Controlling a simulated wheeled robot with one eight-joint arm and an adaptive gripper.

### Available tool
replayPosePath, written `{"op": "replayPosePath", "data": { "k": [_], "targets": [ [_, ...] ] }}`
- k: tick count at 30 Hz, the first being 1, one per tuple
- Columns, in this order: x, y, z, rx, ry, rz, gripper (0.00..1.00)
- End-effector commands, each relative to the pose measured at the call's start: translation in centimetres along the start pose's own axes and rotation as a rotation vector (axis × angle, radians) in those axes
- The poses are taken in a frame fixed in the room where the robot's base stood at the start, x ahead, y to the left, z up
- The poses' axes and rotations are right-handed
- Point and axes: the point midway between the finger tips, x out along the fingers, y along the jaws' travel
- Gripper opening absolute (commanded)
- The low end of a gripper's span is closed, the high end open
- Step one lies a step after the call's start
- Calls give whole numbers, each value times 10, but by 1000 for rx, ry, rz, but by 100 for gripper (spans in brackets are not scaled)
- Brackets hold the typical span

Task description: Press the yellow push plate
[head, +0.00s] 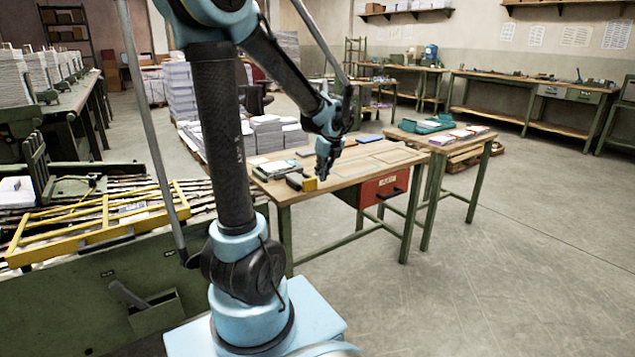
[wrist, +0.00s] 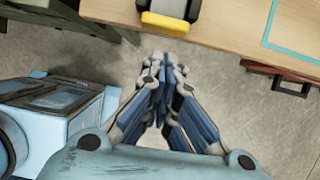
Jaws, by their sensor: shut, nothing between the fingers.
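The yellow push plate (head: 310,184) is a small block on the front end of a dark device (head: 296,181) at the near edge of the wooden table (head: 345,179). In the wrist view the plate (wrist: 165,24) shows as a rounded yellow bar at the top, overhanging the table edge. My gripper (head: 322,177) is shut and empty, pointing down close beside the plate in the head view. In the wrist view my gripper's fingertips (wrist: 165,62) lie just below the plate in the picture, over the floor. A gap shows between them there; I cannot tell the height difference.
A red drawer (head: 383,188) with a dark handle hangs under the table and also shows in the wrist view (wrist: 290,72). Paper stacks (head: 267,134) stand behind the table. A green machine with a yellow frame (head: 105,218) is at left. The floor at right is clear.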

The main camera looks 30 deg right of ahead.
Motion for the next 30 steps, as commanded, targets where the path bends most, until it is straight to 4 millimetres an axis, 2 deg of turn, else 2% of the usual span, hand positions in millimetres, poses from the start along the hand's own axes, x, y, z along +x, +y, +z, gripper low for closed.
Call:
{"op": "replayPosePath", "data": {
  "k": [3, 10, 30],
  "targets": [
    [-16, 0, 0, 1, 0, 0, 0],
    [-33, 0, 0, 0, 1, 0, 0],
    [-35, 0, -1, 1, 1, 0, 0]
  ]
}}
